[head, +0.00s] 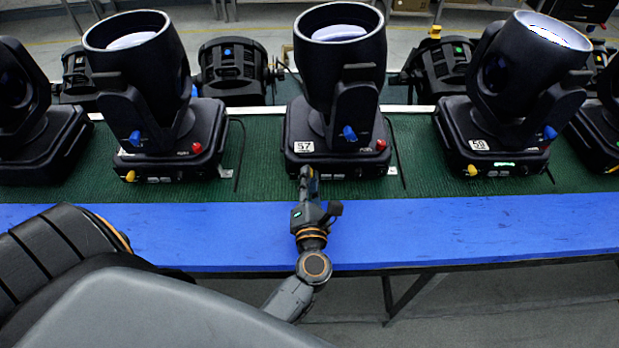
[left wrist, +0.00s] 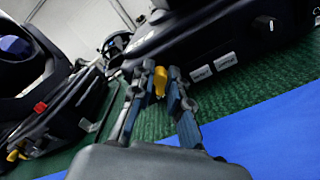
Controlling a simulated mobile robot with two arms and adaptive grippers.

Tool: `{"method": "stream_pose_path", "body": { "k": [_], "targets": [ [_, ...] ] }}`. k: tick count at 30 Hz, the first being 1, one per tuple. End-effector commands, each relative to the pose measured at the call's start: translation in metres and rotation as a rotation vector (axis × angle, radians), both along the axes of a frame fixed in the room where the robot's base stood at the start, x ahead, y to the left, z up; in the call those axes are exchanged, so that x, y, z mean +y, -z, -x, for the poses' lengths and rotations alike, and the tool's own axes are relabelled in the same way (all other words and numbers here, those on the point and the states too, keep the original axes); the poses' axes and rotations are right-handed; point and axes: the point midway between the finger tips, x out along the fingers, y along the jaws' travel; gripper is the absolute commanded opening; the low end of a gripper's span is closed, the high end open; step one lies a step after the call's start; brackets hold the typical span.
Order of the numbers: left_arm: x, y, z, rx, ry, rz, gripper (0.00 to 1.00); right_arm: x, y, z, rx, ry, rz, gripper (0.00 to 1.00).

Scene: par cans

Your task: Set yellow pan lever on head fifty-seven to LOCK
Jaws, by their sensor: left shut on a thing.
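Head fifty-seven (head: 340,95) stands in the middle of the bench, with a white 57 label on its base. It has a blue lever (head: 349,133) and a red knob (head: 381,145). My left gripper (head: 307,178) is at the front left of its base and covers the yellow lever in the head view. In the left wrist view the yellow lever (left wrist: 160,80) sits between the fingertips of the left gripper (left wrist: 165,85), which is shut on it. The lever's exact setting cannot be read. My right gripper is not in view.
Another moving head (head: 140,60) stands to the left and a head labelled 59 or similar (head: 520,70) to the right, each with a yellow lever. Black par cans (head: 232,70) stand behind.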

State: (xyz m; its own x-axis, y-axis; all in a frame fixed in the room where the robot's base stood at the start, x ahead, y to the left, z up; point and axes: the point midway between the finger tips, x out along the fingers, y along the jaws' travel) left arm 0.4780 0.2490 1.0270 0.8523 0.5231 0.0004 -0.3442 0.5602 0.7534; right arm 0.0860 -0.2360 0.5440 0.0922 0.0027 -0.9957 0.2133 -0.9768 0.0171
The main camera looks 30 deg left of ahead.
Motion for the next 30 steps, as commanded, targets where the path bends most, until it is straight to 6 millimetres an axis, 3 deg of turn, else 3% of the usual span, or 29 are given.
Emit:
{"method": "stream_pose_path", "body": {
  "k": [1, 4, 14, 30],
  "targets": [
    [0.000, -0.001, 0.000, -0.001, 0.000, -0.003, 0.20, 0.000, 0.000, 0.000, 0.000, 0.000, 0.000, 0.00],
    [0.000, -0.001, 0.000, -0.001, 0.000, -0.003, 0.39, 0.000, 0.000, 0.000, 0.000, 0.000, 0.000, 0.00],
    [-0.001, 0.000, 0.002, 0.000, 0.000, 0.000, 0.39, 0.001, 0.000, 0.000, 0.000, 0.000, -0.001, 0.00],
    [-0.038, 0.000, 0.061, 0.000, 0.001, -0.001, 0.39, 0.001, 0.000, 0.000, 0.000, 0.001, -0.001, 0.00]
  ]
}}
